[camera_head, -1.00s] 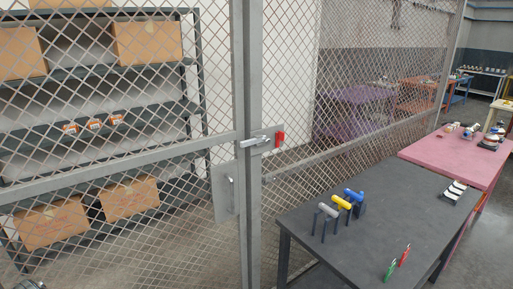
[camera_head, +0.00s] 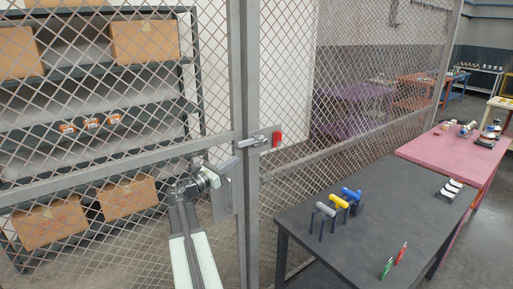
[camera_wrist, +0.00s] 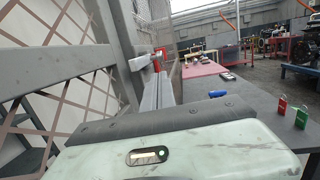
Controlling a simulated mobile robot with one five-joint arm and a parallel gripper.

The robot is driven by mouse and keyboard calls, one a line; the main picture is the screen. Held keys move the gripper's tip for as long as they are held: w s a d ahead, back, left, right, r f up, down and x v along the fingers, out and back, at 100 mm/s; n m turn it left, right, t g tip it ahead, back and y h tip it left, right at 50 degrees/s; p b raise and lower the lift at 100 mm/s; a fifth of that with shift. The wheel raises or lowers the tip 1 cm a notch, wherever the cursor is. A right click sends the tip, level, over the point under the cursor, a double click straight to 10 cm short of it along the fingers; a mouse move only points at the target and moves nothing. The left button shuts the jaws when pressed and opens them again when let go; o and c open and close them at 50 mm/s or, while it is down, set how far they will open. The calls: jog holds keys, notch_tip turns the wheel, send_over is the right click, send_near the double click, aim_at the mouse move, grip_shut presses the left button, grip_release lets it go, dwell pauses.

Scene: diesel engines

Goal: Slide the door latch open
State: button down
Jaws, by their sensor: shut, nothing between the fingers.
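The door latch (camera_head: 256,141) is a metal bar with a lever at its left, across the grey posts of the mesh door. A red piece (camera_head: 277,138) is at its right end. In the wrist view the latch (camera_wrist: 140,61) and the red piece (camera_wrist: 160,52) are beyond my gripper. My gripper (camera_head: 229,164) is shut and empty, just below and left of the latch lever in the head view. I cannot tell whether it touches the lever.
A dark table (camera_head: 370,225) with grey, yellow and blue tools stands right of the post. A pink table (camera_head: 455,155) is beyond it. Shelves with cardboard boxes (camera_head: 145,42) stand behind the mesh. Mesh panels and posts bound the space near the latch.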

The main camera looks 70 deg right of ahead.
aim_at(263, 142)
jog(key=p+x, duration=0.2)
jog(key=x, duration=1)
jog(key=shift+s+d, duration=0.1)
jog(key=shift+d, duration=0.25)
jog(key=shift+s+d+r, duration=0.1)
jog(key=shift+s+d, duration=0.2)
jog(key=shift+d, duration=0.2)
jog(key=x, duration=0.3)
jog(key=f+x, duration=0.1)
jog(key=x, duration=0.1)
jog(key=shift+s+d+r, duration=0.1)
jog(key=shift+s+d, duration=0.15)
jog(key=shift+s, duration=0.25)
